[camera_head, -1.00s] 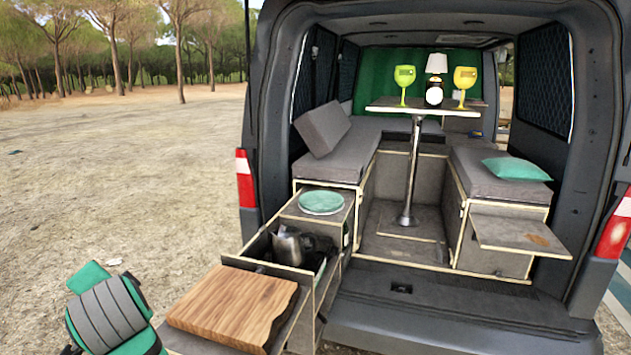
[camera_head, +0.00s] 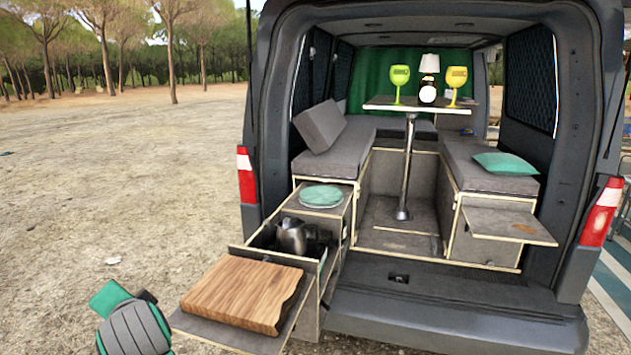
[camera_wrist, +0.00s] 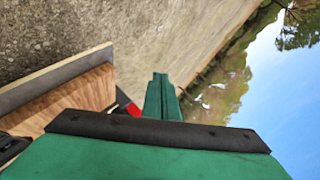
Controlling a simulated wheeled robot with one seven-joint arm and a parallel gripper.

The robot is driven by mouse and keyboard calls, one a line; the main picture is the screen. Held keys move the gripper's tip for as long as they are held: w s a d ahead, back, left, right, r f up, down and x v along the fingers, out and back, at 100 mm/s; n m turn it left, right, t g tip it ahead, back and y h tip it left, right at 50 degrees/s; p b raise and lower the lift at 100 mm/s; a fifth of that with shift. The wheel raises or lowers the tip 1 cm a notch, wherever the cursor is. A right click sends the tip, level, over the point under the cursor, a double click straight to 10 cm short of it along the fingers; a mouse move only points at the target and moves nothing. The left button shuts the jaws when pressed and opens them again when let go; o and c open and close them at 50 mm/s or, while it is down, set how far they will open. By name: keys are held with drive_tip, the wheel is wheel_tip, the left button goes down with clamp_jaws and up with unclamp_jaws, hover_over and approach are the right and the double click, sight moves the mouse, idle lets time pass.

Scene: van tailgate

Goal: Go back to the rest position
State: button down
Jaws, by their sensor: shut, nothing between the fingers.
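My gripper (camera_wrist: 160,95) shows in the wrist view as green fingers pressed together, with nothing between them. Beyond them are bare ground, trees and sky. In the head view, part of my green and grey arm shows at the bottom left, left of the pulled-out drawer; the fingers cannot be made out there. A wooden cutting board (camera_head: 242,290) lies on the drawer's front shelf and its wood also shows at the left of the wrist view (camera_wrist: 85,92). My gripper is apart from it.
The open drawer (camera_head: 248,252) holds a dark metal jug (camera_head: 291,236). A green plate (camera_head: 321,196) lies on the unit behind it. Two goblets (camera_head: 399,82) and a lamp (camera_head: 429,68) stand on the van table (camera_head: 430,105). Sandy ground (camera_head: 100,200) at the left is free.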

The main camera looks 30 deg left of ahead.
drive_tip(key=w+d+f+m+t, duration=0.1)
drive_tip(key=w+d+f+t, duration=0.1)
drive_tip(key=w+d+f, duration=0.55)
drive_tip(key=w+d+f+m+t, duration=0.15)
drive_tip(key=d+f, duration=0.25)
drive_tip(key=f, duration=0.6)
drive_tip(key=w+d+f+t+h, duration=0.1)
drive_tip(key=d+f+t, duration=0.1)
drive_tip(key=d+f, duration=0.45)
drive_tip(key=d+f+t+h, duration=0.15)
drive_tip(key=d+f, duration=0.25)
drive_tip(key=d, duration=0.6)
drive_tip(key=s+d+f+t+h, duration=0.2)
drive_tip(key=s+d+f+h, duration=0.15)
drive_tip(key=d, duration=0.65)
drive_tip(key=s+d+f+t+h, duration=0.1)
drive_tip(key=s+d+f+h, duration=0.15)
drive_tip(key=s+d, duration=0.45)
drive_tip(key=s+d+r+n+t+h, duration=0.1)
drive_tip(key=s+d+r+h, duration=0.2)
drive_tip(key=s+d, duration=1)
drive_tip(key=shift+d+r, duration=0.3)
drive_tip(key=shift+w+h, duration=0.1)
drive_tip(key=shift+h, duration=0.15)
